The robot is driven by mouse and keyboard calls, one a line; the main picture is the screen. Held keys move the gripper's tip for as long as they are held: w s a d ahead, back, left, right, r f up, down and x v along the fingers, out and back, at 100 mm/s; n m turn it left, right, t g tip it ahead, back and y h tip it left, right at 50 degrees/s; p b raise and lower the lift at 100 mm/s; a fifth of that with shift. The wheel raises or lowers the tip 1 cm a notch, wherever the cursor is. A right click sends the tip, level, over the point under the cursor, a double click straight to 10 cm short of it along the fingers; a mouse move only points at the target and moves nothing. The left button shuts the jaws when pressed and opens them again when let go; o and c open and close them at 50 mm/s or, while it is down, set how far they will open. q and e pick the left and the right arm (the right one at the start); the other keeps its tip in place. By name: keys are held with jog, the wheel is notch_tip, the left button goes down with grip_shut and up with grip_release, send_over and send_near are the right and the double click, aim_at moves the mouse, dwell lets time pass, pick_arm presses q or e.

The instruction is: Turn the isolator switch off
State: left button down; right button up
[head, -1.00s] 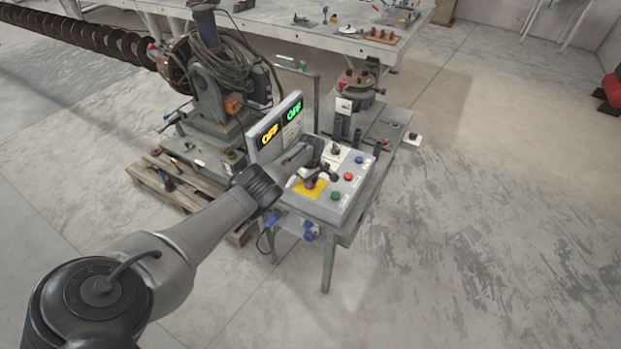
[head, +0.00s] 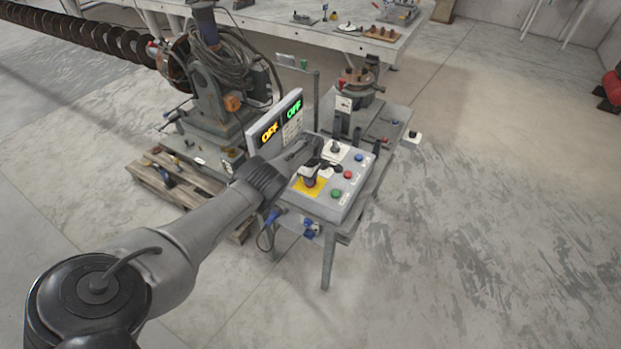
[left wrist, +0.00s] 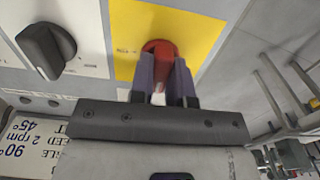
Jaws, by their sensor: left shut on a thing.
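The isolator switch, a red rotary knob (left wrist: 160,48) on a yellow plate (left wrist: 195,30), shows in the left wrist view. In the head view the yellow plate (head: 299,186) lies on the sloped control box (head: 325,207), and the gripper mostly hides the knob. My left gripper (left wrist: 161,92) is shut on the red knob, with one purple-grey finger at each side of it. In the head view this gripper (head: 311,181) reaches down to the plate. My right gripper is not in view.
A black selector knob (left wrist: 45,48) sits beside the yellow plate. Red, blue and green buttons (head: 336,193) line the box's right side.

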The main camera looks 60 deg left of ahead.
pick_arm(q)
jog(key=shift+r, duration=0.1)
jog(key=c, duration=1.1)
grip_release()
jog(key=shift+r, duration=0.1)
jog(key=shift+a+r+p, duration=0.1)
jog(key=shift+r+p, duration=5.85)
jog(key=shift+r, duration=0.8)
